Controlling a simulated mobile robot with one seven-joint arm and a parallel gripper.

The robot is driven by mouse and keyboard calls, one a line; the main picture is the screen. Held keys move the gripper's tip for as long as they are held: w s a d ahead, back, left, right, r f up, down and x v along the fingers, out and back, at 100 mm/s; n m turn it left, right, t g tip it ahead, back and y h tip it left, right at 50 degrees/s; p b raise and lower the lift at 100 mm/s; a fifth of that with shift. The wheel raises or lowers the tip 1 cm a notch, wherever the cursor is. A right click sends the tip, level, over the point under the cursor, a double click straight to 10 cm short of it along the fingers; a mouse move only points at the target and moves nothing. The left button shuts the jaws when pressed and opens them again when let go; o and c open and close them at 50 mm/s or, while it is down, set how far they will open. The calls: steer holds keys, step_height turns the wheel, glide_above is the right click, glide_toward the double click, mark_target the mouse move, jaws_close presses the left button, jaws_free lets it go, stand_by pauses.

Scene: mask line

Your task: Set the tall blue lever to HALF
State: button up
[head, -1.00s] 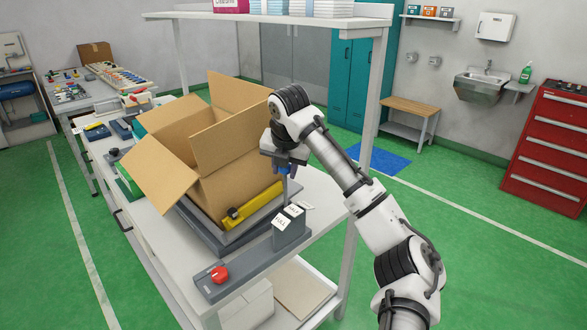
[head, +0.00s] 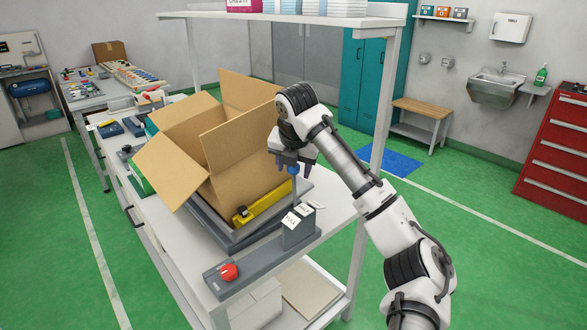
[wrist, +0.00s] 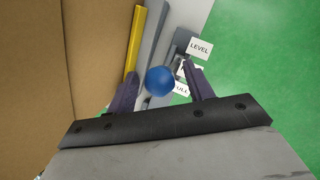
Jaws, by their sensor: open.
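The tall lever is a thin grey stalk with a round blue knob (head: 293,170), rising roughly upright from a dark grey box (head: 300,236) on the bench's near end. White label plates sit on the box; in the wrist view one reads LEVEL (wrist: 199,48) and another, partly hidden, ends in ULL (wrist: 181,90). A label between them is mostly covered by a finger. My gripper (head: 293,163) is open just above the knob. In the wrist view the blue knob (wrist: 159,81) shows between the two purple fingers, with gaps on both sides; the stalk is hidden under it.
An open cardboard box (head: 222,150) stands close behind the lever, with a yellow bar (head: 264,203) on a grey unit beside it. A red knob (head: 228,272) on a grey base sits at the near bench corner. A shelf post (head: 376,125) rises beyond my arm.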

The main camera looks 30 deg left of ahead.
steer(key=b+v, duration=0.1)
steer(key=v, duration=1.2)
steer(key=shift+b, duration=0.4)
